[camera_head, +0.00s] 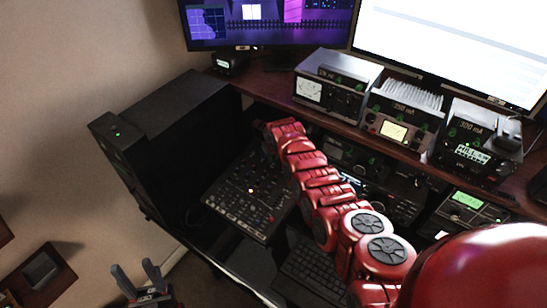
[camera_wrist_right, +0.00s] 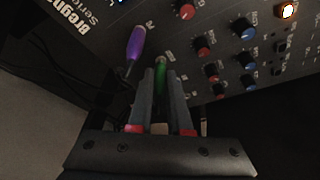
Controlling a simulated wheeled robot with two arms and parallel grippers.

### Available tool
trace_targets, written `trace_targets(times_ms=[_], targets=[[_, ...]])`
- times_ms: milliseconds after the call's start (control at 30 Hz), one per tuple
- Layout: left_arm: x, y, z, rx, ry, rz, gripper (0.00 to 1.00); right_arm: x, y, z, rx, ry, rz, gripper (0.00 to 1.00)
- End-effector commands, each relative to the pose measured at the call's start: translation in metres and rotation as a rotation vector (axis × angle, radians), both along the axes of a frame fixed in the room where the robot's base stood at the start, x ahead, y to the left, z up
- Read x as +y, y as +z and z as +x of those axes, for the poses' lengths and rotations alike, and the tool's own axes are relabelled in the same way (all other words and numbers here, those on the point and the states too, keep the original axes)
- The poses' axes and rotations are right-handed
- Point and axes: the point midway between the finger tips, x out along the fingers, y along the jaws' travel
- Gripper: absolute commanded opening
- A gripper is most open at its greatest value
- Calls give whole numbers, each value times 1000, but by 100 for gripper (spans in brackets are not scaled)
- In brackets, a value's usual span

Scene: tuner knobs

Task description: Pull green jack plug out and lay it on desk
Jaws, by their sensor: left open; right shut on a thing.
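The green jack plug (camera_wrist_right: 162,70) is between the fingertips of my right gripper (camera_wrist_right: 160,78) in the right wrist view. The gripper is shut on it. The plug's far end is at the face of the mixer panel (camera_wrist_right: 215,25); I cannot tell if it is in its socket. A purple plug (camera_wrist_right: 136,42) stands at the panel just left of it. In the head view the mixer (camera_head: 245,195) sits on the desk, and my red right arm reaches over its far side, hiding the plug. My left gripper (camera_head: 140,278) is open and empty at the lower left, away from the desk.
Red and blue knobs (camera_wrist_right: 203,45) lie close right of my right gripper. Dark cables (camera_wrist_right: 80,75) hang to its left. A black case (camera_head: 165,125) stands left of the mixer. Radio units (camera_head: 335,85) fill the shelf behind. A keyboard (camera_head: 315,270) lies in front.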

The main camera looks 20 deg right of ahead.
Motion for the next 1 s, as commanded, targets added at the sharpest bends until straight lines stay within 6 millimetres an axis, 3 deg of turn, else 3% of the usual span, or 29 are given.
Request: trace_targets(times_ms=[1000], targets=[[0,30,0,0,0,0,50,3,36,-2,-1,0,0,0]])
